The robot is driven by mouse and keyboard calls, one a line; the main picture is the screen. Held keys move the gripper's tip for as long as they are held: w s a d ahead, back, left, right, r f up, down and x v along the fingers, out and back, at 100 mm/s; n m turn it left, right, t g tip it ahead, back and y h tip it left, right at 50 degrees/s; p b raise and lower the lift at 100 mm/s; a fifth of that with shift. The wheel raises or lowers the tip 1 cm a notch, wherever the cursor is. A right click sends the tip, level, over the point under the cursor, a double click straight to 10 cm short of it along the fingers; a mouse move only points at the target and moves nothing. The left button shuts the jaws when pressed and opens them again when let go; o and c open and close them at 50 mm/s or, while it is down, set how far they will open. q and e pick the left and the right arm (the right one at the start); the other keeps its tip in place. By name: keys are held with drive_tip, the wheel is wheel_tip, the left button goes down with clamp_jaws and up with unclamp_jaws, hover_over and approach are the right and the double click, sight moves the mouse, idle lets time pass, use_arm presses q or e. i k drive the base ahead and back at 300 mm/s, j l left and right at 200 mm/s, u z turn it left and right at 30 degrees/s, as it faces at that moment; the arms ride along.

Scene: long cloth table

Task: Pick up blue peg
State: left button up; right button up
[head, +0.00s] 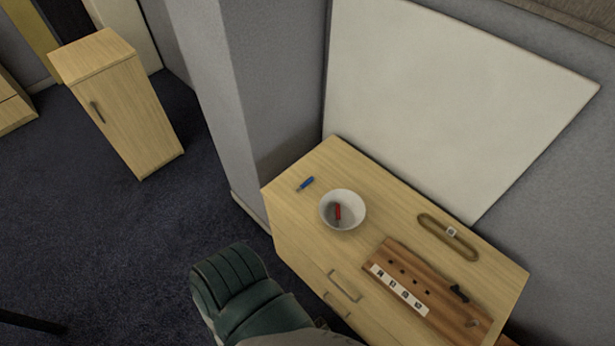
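The blue peg (305,184) lies on its side on top of the light wooden cabinet (385,207), near the cabinet's left corner. It is left of and slightly behind a white bowl (328,220), with a clear gap between them. Nothing covers the peg. Neither of my grippers shows in the head view.
A red peg (338,212) is inside the bowl. A brown wooden board (440,283) with a row of holes, a labelled strip and a black piece (459,293) lies to the right. An oval wooden ring (430,220) lies behind it. A dark green padded object (232,283) stands in front.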

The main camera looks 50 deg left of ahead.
sight(310, 179)
drive_tip(key=k+l+u, duration=0.1)
drive_tip(key=u, duration=1.4)
